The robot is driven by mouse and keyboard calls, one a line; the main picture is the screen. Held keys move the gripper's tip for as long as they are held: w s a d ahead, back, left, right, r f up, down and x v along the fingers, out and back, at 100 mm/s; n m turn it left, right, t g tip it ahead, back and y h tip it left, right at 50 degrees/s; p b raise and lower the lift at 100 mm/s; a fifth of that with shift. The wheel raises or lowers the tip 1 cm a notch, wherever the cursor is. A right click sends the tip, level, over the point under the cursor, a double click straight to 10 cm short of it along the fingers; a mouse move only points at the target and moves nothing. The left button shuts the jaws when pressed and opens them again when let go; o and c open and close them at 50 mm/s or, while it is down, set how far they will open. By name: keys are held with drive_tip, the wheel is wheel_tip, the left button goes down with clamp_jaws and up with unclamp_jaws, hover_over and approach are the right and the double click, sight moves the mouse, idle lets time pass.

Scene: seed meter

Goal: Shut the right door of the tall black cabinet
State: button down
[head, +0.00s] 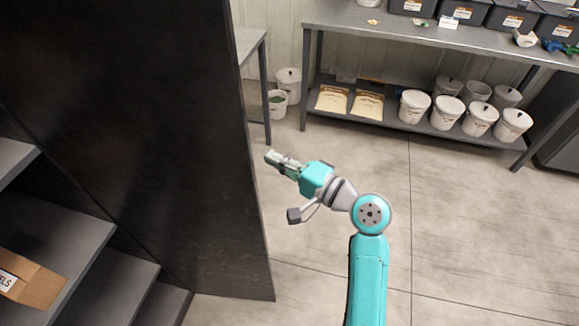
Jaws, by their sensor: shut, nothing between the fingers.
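The tall black cabinet stands at the left of the head view, with its grey shelves (62,238) exposed. Its right door (165,150) stands open as a large dark panel, running from the shelves to a free edge left of the picture's middle. My gripper (270,157) is shut and empty, just right of that free edge, pointing left. The two look close in the picture; I cannot tell the depth between them, and no contact shows. The cabinet's top and left door are out of view.
A cardboard box (28,280) lies on a cabinet shelf. A grey workbench (430,36) with dark bins above and white buckets (447,113) below stands at the back right. Another table (250,42) and two buckets (280,100) are behind the door. The floor (470,225) on the right is clear.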

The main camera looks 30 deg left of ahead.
drive_tip(key=s+a, duration=0.3)
drive_tip(key=shift+s, duration=0.2)
idle(0.6)
